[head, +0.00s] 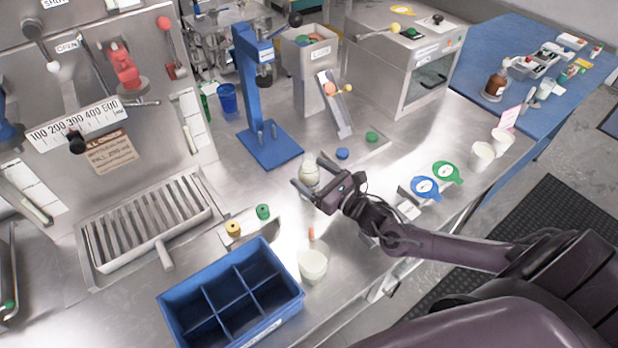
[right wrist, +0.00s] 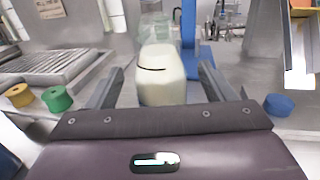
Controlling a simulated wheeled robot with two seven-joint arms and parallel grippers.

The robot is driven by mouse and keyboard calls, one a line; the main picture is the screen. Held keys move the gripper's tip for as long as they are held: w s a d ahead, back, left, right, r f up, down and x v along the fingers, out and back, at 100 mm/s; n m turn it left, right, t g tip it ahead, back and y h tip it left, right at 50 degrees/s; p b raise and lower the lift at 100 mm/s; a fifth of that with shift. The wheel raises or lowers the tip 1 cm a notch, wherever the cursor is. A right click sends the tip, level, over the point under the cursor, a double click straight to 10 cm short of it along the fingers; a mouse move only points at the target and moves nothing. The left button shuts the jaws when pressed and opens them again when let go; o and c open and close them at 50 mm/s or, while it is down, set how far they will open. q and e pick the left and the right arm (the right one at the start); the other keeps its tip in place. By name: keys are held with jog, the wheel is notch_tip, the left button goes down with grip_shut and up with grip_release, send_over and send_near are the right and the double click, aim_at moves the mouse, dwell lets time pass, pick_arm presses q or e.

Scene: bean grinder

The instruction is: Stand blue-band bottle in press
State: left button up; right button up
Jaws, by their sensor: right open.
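A pale, cream-filled bottle (head: 309,169) stands upright on the steel bench in the head view; no blue band can be made out on it. My right gripper (head: 312,187) is at the bottle, coming from the front right. In the right wrist view the bottle (right wrist: 160,75) is between the two open fingers, with gaps visible at both sides. The blue press (head: 268,145), an upright column on a flat base plate, stands just behind and left of the bottle. My left gripper is not in view.
A blue divided crate (head: 178,301) and a white cup (head: 313,266) stand in front. Yellow (head: 233,229) and green (head: 263,211) caps lie left of the gripper. A blue cap (head: 342,153) lies behind it. Blue (head: 425,187) and green (head: 448,172) ringed discs lie right.

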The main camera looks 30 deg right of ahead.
jog(key=x, duration=0.3)
jog(key=shift+w, duration=0.15)
jog(key=shift+c, duration=0.5)
jog(key=c, duration=1)
notch_tip(320, 180, up, 20)
jog(key=b, duration=0.2)
jog(key=shift+s+a+f+m+t+h, duration=0.15)
jog(key=shift+s+a+f+m+h, duration=0.5)
jog(key=shift+s+a+f+h, duration=0.8)
jog(key=shift+s+a+f+m+t+h, duration=0.2)
jog(key=shift+s+a+f+m+h, duration=0.6)
jog(key=shift+s, duration=1.25)
jog(key=shift+s+a+f+m+t+h, duration=0.15)
jog(key=shift+s+a+f+m+h, duration=0.4)
jog(key=shift+s+a+f, duration=0.95)
